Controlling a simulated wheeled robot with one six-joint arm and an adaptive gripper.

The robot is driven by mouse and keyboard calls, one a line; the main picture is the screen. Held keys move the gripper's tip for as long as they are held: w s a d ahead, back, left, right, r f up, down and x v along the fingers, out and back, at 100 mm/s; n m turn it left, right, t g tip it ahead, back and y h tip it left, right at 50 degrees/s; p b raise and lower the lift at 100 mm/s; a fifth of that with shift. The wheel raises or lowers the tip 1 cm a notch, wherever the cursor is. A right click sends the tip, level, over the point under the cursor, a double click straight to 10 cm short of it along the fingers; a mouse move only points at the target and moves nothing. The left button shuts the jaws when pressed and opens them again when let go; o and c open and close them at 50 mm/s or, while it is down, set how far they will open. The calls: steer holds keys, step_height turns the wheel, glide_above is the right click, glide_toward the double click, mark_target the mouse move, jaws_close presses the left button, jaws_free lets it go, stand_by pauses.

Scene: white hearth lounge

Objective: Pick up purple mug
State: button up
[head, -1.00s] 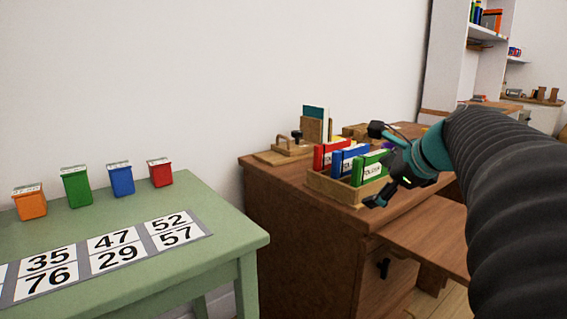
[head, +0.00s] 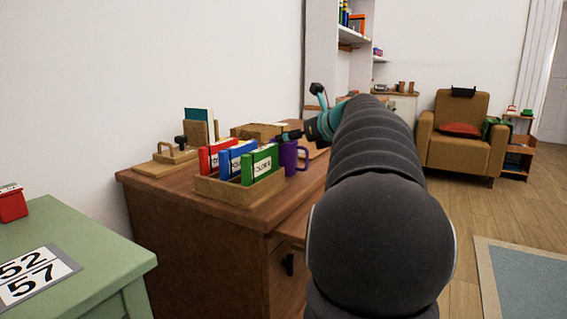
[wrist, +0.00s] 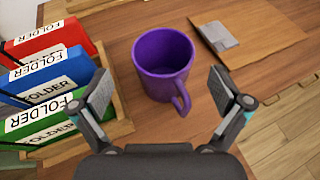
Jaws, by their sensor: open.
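The purple mug (wrist: 163,62) stands upright on the brown desk in the wrist view, with its handle toward the lower right. It looks empty. In the head view the purple mug (head: 290,155) shows just behind the folder rack, partly hidden by the folders and my gripper. My gripper (wrist: 163,92) is open in the wrist view, its two fingers apart, with the mug beyond and between them.
A wooden rack (head: 235,193) of red, blue and green folders stands close to the mug's left. A wooden board with a grey piece (wrist: 220,37) lies to its right. A green table (head: 90,245) stands at left. The armchair (head: 460,130) is farther off.

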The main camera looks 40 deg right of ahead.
steer(key=shift+d+f+b+x, duration=0.15)
steer(key=shift+b+x, duration=0.15)
steer(key=shift+x, duration=1.2)
steer(key=shift+d+f+b+x, duration=0.15)
steer(key=shift+b+x, duration=0.1)
steer(key=shift+x, duration=1.25)
steer(key=shift+s+a, duration=0.1)
steer(key=shift+s, duration=0.05)
steer(key=c, duration=1.5)
steer(key=shift+c, duration=1.2)
steer(key=shift+r, duration=0.1)
